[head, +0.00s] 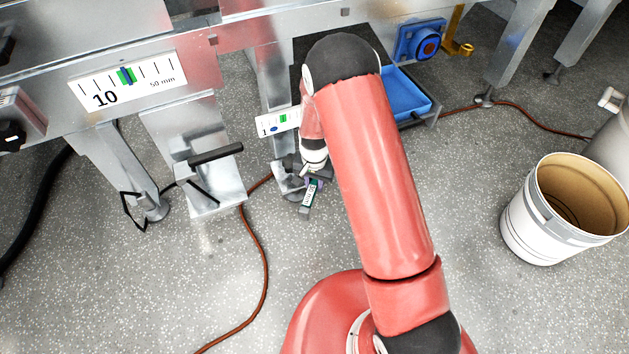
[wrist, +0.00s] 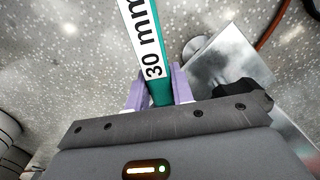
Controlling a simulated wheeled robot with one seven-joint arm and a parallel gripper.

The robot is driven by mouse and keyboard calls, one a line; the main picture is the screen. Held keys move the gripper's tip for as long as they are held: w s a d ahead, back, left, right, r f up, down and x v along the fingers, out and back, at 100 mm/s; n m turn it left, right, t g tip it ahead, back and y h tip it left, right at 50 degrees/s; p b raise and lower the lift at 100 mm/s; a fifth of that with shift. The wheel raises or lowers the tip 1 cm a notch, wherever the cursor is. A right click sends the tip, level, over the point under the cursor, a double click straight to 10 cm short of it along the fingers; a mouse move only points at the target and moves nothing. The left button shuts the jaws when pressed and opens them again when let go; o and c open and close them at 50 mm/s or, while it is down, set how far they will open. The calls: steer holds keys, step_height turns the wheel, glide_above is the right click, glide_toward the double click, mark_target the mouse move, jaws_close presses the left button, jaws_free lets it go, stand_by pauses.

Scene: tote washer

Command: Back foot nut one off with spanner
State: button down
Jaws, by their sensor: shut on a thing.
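My gripper (head: 312,180) is low beside the machine leg, under the plate marked 1 (head: 278,122). In the wrist view its purple fingers (wrist: 160,92) are shut on a green spanner (wrist: 160,90) with a white label (wrist: 148,40) reading 30 mm. The spanner (head: 308,198) also shows in the head view, pointing down and toward the front. Its working end is outside the wrist view. A bright metal block (wrist: 228,65) and a small round foot (wrist: 194,48) lie right of the spanner in the wrist view. I cannot make out the foot nut or any contact with it.
A metal box with a black handle (head: 215,155) stands left of my gripper. An orange cable (head: 264,265) crosses the floor. A blue tray (head: 424,108) is behind my arm. A white bucket (head: 530,222) stands at right. Gauge plate (head: 127,78) reads 10. Front floor is mostly clear.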

stand_by(0.3)
steer(key=shift+s+d+n, duration=0.25)
steer(key=shift+d+n, duration=0.6)
steer(key=shift+n, duration=0.05)
steer(key=shift+s+d+n, duration=0.15)
steer(key=shift+d+n, duration=0.75)
steer(key=shift+n, duration=0.1)
steer(key=shift+d+n, duration=0.9)
